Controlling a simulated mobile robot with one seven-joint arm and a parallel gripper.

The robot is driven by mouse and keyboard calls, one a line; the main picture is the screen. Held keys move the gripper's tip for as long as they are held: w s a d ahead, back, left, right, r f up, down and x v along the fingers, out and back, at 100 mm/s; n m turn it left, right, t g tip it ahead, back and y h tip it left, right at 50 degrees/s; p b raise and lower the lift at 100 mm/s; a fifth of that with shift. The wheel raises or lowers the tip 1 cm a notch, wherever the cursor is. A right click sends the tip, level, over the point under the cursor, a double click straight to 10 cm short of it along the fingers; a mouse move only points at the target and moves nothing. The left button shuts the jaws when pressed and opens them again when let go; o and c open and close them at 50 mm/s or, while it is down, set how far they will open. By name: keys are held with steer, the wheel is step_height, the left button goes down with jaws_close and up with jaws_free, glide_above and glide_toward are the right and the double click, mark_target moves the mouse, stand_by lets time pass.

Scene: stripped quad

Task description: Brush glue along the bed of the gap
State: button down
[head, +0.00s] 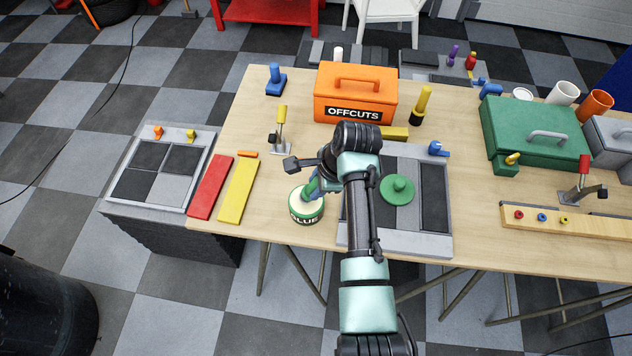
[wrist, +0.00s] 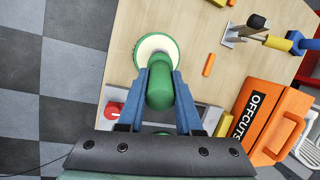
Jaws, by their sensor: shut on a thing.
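The green glue pot (head: 306,207), with a cream top, stands near the table's front edge; it also shows in the wrist view (wrist: 139,51). My gripper (head: 312,187) is over the pot. In the wrist view its blue fingers (wrist: 161,88) are shut on a green brush handle (wrist: 159,94). The handle overlaps the pot's top; the bristles are hidden, so I cannot tell how deep they sit. The grey framed panel (head: 433,246) with dark strips lies right of the pot, partly hidden by my arm. I cannot make out the gap's bed clearly.
A green knobbed disc (head: 398,191) lies on the panel. Red (head: 211,187) and yellow (head: 238,191) strips lie left of the pot. The orange OFFCUTS box (head: 340,105) and a toggle clamp (head: 280,130) stand behind. A green case (head: 530,130) stands at right.

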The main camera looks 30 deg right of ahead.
mark_target(315, 178)
steer(key=shift+r+p, duration=2.9)
steer(key=shift+r, duration=0.3)
steer(key=shift+f, duration=0.1)
steer(key=shift+a+f+b, duration=0.1)
steer(key=shift+f+b, duration=0.1)
steer(key=shift+b, duration=0.15)
steer(key=s+a+f+n+g+b, duration=0.3)
steer(key=s+a+f+n+b, duration=0.3)
steer(key=a+n, duration=0.2)
steer(key=s+a+f+n+g+y+b, duration=0.1)
steer(key=s+a+f+n+g+b, duration=0.2)
steer(key=s+a+f+n+b, duration=0.3)
steer(key=a+n+b, duration=0.1)
steer(key=a+n, duration=0.2)
steer(key=n, duration=0.4)
steer(key=shift+a+n, duration=0.15)
steer(key=shift+n, duration=0.15)
